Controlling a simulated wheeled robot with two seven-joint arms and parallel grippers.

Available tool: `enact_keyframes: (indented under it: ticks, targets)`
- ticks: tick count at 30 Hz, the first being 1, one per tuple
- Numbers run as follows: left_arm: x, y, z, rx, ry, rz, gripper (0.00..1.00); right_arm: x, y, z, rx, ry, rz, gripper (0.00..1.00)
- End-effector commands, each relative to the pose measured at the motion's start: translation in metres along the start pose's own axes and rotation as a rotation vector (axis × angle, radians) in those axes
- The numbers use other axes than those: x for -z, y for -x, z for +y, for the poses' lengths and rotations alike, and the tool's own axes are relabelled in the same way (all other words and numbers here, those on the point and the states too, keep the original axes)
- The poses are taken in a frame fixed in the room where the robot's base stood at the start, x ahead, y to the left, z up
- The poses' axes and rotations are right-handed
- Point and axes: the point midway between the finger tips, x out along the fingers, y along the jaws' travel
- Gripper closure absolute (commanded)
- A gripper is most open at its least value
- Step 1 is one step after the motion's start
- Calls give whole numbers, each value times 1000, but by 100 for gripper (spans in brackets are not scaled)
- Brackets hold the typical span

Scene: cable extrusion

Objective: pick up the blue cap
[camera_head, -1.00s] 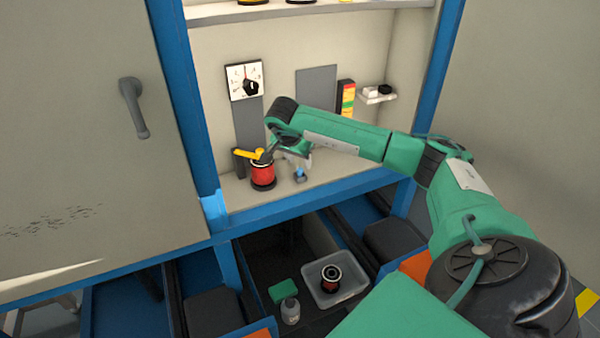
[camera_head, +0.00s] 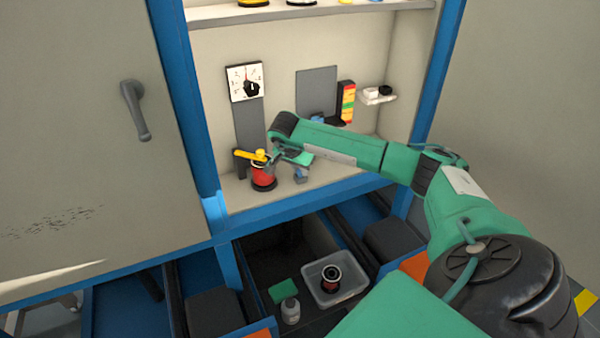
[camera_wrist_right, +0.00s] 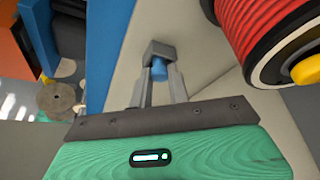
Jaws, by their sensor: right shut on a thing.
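The blue cap (camera_wrist_right: 159,70) sits between the fingers of my right gripper (camera_wrist_right: 160,88) in the right wrist view. The fingers are shut on it, and a grey block-like piece shows at their tips. In the head view my right gripper (camera_head: 301,174) is low over the cabinet shelf, just right of the red spool (camera_head: 263,175). The cap is small and mostly covered there. I cannot tell whether it touches the shelf. My left gripper is not in view.
The red spool with a yellow lever (camera_head: 250,155) stands close beside the gripper. A dial (camera_head: 244,82) is on the back wall. A tray (camera_head: 352,283) with another spool, a bottle (camera_head: 290,310) and a green block (camera_head: 283,290) are below. Blue posts frame the shelf.

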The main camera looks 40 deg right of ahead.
Motion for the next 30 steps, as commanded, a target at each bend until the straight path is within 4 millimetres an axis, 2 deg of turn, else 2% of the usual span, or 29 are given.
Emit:
enact_keyframes:
  ticks: [5,15,18,22,30]
  targets:
    - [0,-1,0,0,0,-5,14,5,10,-1,3,-2,1,100]
    - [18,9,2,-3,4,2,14,30,71,-1,3,-1,1,100]
    - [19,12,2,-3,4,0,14,35,83,-1,2,-1,1,100]
    - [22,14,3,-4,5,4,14,38,91,0,1,-1,0,100]
    - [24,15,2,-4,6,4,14,39,93,0,0,0,0,100]
